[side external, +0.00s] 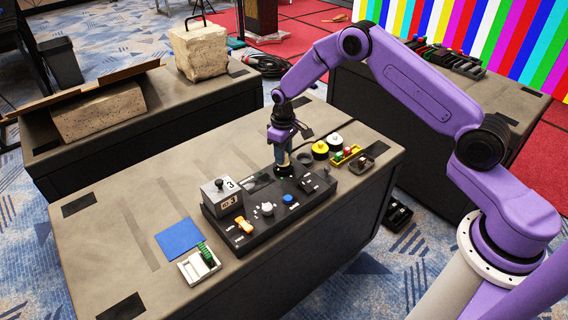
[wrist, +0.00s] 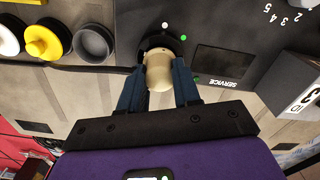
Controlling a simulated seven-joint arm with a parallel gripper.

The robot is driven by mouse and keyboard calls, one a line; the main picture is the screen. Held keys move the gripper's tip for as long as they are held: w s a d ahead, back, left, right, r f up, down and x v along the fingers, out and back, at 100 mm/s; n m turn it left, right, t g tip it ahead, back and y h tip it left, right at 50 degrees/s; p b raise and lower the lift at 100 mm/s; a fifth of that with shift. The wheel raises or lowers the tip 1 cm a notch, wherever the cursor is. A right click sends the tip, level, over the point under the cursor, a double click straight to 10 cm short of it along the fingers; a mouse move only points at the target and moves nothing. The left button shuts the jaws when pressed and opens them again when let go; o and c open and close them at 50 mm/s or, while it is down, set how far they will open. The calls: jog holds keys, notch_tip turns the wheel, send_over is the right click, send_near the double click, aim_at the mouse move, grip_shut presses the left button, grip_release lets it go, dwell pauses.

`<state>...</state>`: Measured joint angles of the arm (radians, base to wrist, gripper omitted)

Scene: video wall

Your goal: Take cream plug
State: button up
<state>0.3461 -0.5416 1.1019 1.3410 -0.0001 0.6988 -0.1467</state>
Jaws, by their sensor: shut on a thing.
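The cream plug (wrist: 160,72) is a rounded, beige piece standing at a round black socket in the dark control panel (side external: 240,232). In the wrist view my gripper (wrist: 160,88) has its two blue-grey fingers on either side of the plug, shut on it. In the side view my gripper (side external: 281,158) points down at the back edge of the panel, with a bit of the plug showing under it. I cannot tell whether the plug's lower end is still inside the socket.
Yellow and white caps (side external: 320,149) and a small yellow tray (side external: 346,156) are to the right. A blue mat (side external: 180,238) lies front left, with clear table beyond.

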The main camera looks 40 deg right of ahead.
jog(key=shift+r, duration=2.45)
